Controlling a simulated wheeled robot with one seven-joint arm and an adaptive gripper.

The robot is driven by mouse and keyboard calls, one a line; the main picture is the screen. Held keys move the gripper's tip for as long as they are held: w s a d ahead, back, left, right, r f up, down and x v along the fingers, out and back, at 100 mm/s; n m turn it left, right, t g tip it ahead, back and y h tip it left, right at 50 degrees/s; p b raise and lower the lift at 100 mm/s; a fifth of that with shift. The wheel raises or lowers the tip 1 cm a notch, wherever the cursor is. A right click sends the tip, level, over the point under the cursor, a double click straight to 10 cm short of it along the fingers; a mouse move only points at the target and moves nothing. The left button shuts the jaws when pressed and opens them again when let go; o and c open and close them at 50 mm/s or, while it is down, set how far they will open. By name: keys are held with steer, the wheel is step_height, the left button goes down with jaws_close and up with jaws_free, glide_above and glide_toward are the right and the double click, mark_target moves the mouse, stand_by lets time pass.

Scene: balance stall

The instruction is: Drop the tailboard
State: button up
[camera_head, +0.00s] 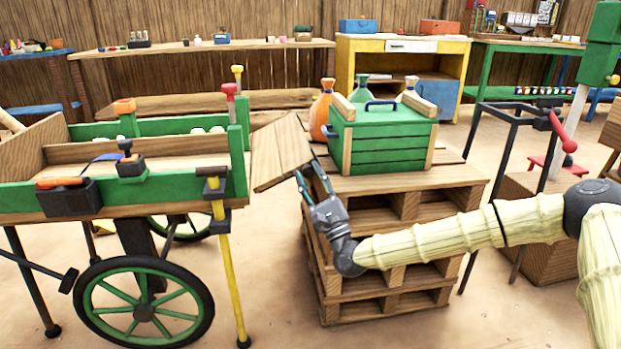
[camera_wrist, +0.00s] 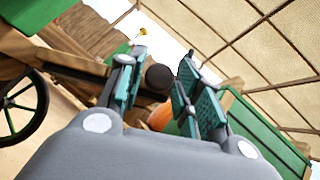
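The green cart (camera_head: 180,190) stands on the left in the head view, with its green spoked wheel (camera_head: 143,309). The wooden tailboard (camera_head: 281,150) is at the cart's right end, slanted outward between the cart and the pallet stack. My gripper (camera_head: 306,168) is at the tailboard's lower right edge, fingers pointing up. In the wrist view my gripper (camera_wrist: 157,65) has its two fingers apart. A dark round knob (camera_wrist: 158,78) shows between them. I cannot tell whether the fingers touch the board.
A stack of wooden pallets (camera_head: 390,275) stands right beside my gripper, bearing a green crate (camera_head: 385,140) and an orange bottle (camera_head: 320,112). A yellow prop (camera_head: 228,270) stands at the cart's near right corner. Some bare floor (camera_head: 268,270) lies between cart and pallets.

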steer(key=shift+o, duration=0.6)
steer(key=v, duration=1.2)
